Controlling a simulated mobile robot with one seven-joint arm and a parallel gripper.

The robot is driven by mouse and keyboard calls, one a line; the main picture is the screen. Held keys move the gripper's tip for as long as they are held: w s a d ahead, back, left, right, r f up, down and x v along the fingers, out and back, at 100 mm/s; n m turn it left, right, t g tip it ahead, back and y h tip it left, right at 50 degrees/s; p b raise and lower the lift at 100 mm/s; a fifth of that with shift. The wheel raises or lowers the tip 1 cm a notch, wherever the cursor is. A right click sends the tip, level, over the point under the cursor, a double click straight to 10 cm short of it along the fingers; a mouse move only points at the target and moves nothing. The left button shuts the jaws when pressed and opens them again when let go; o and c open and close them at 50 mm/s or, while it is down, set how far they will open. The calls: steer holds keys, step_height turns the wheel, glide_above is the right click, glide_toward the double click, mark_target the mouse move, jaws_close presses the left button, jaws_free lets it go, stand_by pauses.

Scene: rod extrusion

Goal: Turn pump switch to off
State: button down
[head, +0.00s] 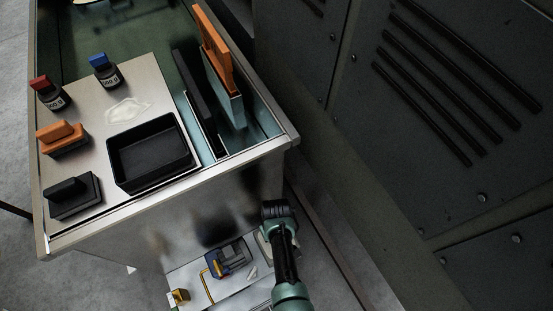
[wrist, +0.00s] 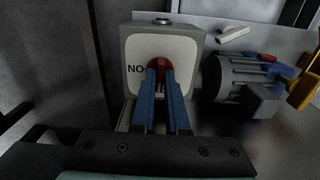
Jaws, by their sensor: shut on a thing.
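The pump switch is a grey box with a pale front plate (wrist: 137,52) in the wrist view, standing upright. Dark letters reading "NO" show left of its red knob (wrist: 157,63). My gripper (wrist: 164,72) has its two blue fingers closed around the red knob. The fingers hide most of the knob and the plate's lower middle, so its exact angle cannot be told. The pump (wrist: 243,78), a grey ribbed motor body, sits just right of the switch. In the head view the pump (head: 230,258) is on a low shelf; my arm hides the fingers there.
A metal table (head: 150,230) stands above the low shelf, holding a black tray (head: 150,185), bottles and orange and black blocks. Yellow tubing (head: 207,285) lies beside the pump. A dark cabinet wall (head: 400,130) stands at the right.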

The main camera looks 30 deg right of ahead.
steer(key=shift+n, duration=0.3)
steer(key=c, duration=0.9)
jaws_free()
step_height(320, 180, up, 13)
steer(key=p, duration=0.7)
